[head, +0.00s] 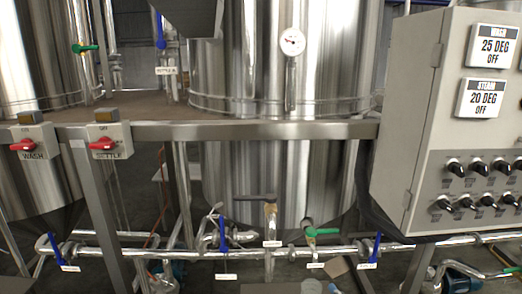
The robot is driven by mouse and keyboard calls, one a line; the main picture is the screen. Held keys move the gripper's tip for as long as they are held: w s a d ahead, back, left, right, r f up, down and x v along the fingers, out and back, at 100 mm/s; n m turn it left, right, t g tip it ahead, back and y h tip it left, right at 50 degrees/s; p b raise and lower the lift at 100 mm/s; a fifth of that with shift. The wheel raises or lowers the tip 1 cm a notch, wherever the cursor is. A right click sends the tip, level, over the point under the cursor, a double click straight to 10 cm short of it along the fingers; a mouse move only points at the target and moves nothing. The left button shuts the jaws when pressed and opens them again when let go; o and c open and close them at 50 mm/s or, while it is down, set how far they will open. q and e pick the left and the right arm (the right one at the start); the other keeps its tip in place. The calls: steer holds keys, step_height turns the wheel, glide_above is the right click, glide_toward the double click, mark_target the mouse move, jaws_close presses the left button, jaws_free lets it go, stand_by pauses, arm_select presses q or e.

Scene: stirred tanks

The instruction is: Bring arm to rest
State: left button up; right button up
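Neither of my grippers shows in the head view, and no part that I can surely call my arm is in the picture. What the arms hold, if anything, cannot be seen.
A large steel tank (240,170) with a round gauge (292,42) stands behind a metal rail (240,131). A control cabinet (415,130) fills the right. Pipes with blue and green valve handles (322,232) run low.

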arm_select(q)
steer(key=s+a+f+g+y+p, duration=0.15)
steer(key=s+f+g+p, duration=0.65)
steer(key=p, duration=1.5)
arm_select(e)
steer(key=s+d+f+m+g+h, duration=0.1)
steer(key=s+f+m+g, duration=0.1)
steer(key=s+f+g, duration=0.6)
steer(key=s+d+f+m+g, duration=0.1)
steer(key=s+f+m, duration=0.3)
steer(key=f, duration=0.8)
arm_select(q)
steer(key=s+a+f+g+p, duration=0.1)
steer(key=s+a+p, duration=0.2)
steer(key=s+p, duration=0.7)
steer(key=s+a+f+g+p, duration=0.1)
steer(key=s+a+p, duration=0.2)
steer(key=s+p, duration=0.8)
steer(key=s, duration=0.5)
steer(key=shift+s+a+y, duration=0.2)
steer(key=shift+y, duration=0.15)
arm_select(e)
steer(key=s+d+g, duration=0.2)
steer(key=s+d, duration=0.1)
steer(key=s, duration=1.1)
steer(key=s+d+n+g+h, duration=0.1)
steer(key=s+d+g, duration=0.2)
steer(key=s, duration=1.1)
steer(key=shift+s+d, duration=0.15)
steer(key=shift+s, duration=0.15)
